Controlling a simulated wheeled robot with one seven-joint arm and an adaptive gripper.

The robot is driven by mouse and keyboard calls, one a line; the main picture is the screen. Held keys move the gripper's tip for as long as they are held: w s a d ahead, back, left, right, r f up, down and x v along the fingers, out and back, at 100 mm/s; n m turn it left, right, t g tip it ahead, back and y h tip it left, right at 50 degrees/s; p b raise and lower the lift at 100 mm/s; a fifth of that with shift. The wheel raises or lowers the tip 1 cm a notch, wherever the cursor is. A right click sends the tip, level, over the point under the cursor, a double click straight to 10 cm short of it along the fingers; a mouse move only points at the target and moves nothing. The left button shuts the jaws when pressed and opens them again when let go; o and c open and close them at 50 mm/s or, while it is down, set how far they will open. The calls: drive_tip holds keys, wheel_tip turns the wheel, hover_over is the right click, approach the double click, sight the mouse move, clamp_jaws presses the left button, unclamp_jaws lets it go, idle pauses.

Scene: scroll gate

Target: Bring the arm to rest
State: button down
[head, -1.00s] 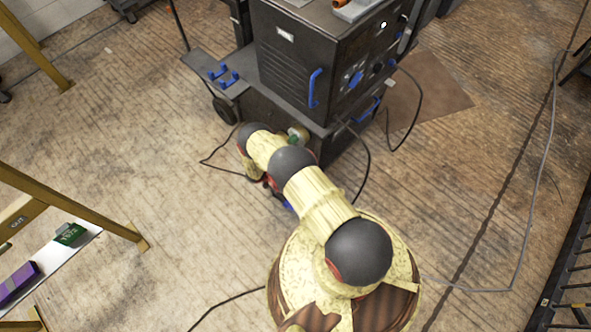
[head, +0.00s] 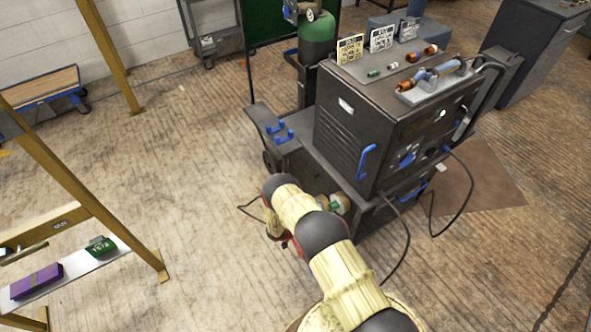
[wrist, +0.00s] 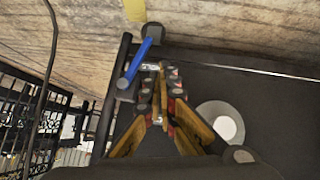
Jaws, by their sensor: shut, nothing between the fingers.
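My arm (head: 345,280) rises from the bottom of the head view, cream with dark joint caps, and is bent beside the dark machine cart. My gripper's fingers are hidden in that view. In the wrist view my gripper (wrist: 160,97) is shut and empty, its yellowish fingers together at the tips. A blue handle (wrist: 140,62) and a dark surface lie behind the fingers. I cannot tell how far the fingers are from them.
The dark machine (head: 345,135) with blue handles stands close to my arm, cables hanging from it. A green gas cylinder (head: 317,40) is behind it. A yellow-framed stand (head: 75,195) holds a purple box (head: 37,281) at left. Floor between is clear.

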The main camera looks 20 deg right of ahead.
drive_tip(key=a+f+n+t+y, duration=0.1)
drive_tip(key=a+f+n+y, duration=0.15)
drive_tip(key=a, duration=0.35)
drive_tip(key=a+f+n+y, duration=0.1)
drive_tip(key=a+y, duration=0.3)
drive_tip(key=a, duration=0.3)
drive_tip(key=w+a+r+n+g+y+p, duration=0.1)
drive_tip(key=a+r+n+y, duration=0.15)
drive_tip(key=a+r, duration=0.7)
drive_tip(key=w+a+r+n+y, duration=0.1)
drive_tip(key=a+r+n+y, duration=0.15)
drive_tip(key=r, duration=1.45)
drive_tip(key=s+d+r+n+g+p, duration=0.15)
drive_tip(key=s+r, duration=0.25)
drive_tip(key=r, duration=0.9)
drive_tip(key=s+r+n, duration=0.2)
drive_tip(key=s+r, duration=0.3)
drive_tip(key=r, duration=0.7)
drive_tip(key=s+d+r+n+t+p, duration=0.1)
drive_tip(key=s+r, duration=0.5)
drive_tip(key=r, duration=0.6)
drive_tip(key=s+d+r+n+t+h+p, duration=0.1)
drive_tip(key=s+d+r, duration=0.4)
drive_tip(key=r, duration=0.6)
drive_tip(key=s+d+r+n+t+h+p, duration=0.1)
drive_tip(key=s+r+t, duration=0.4)
drive_tip(key=r, duration=0.7)
drive_tip(key=shift+s+d+r+p, duration=0.35)
drive_tip(key=shift+s+d+p, duration=0.55)
drive_tip(key=shift+s, duration=0.35)
